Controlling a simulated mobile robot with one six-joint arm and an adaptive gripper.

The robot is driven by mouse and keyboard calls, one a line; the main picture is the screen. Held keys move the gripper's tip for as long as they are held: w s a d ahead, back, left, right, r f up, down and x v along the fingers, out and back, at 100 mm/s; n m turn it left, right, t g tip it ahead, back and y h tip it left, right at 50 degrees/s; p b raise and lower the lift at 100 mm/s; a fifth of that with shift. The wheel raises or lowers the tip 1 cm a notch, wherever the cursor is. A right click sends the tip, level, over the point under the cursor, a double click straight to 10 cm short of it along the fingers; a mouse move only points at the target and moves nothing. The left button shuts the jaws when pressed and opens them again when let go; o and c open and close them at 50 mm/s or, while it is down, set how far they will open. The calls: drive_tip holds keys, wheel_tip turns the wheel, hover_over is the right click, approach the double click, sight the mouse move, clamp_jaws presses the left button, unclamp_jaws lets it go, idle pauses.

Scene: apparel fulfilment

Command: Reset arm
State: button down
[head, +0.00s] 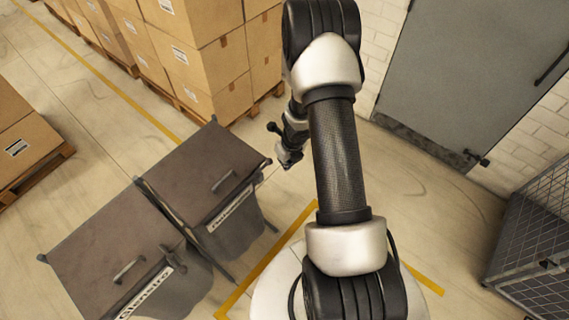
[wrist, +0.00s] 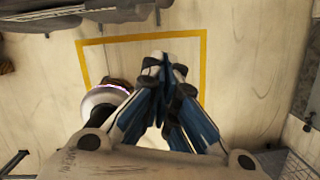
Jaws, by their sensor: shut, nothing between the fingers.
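My gripper (wrist: 164,62) is shut and empty in the wrist view, with its fingertips together above the bare floor. In the head view my gripper (head: 289,160) shows small, beyond the raised arm and to the right of the dark lidded bins. It hangs in the air and touches nothing that I can see. Part of my arm behind the large upper link is hidden in the head view.
Two bins with closed dark lids, a nearer one (head: 115,262) and a farther one (head: 205,170), stand at left. Stacked cartons (head: 205,62) fill the back. A grey door (head: 470,65) and a wire cage (head: 535,240) are at right. Yellow tape (head: 250,288) marks the floor.

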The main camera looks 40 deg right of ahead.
drive_tip(key=w+d+r+m+t+h+b, duration=0.25)
drive_tip(key=r+m+h+b, duration=0.2)
drive_tip(key=r+m, duration=0.7)
drive_tip(key=s+a+r+m+b, duration=0.3)
drive_tip(key=s+r+m+b, duration=0.15)
drive_tip(key=r+m, duration=0.4)
drive_tip(key=s+a+r+m+y+b, duration=0.1)
drive_tip(key=s+a+m+y+b, duration=0.3)
drive_tip(key=s+a+m+b, duration=0.5)
drive_tip(key=s+a+m, duration=0.6)
drive_tip(key=s+a, duration=0.3)
drive_tip(key=s, duration=0.2)
drive_tip(key=shift+a+m, duration=0.15)
drive_tip(key=shift+m, duration=0.25)
drive_tip(key=c, duration=2.3)
unclamp_jaws()
drive_tip(key=shift+g+y, duration=0.25)
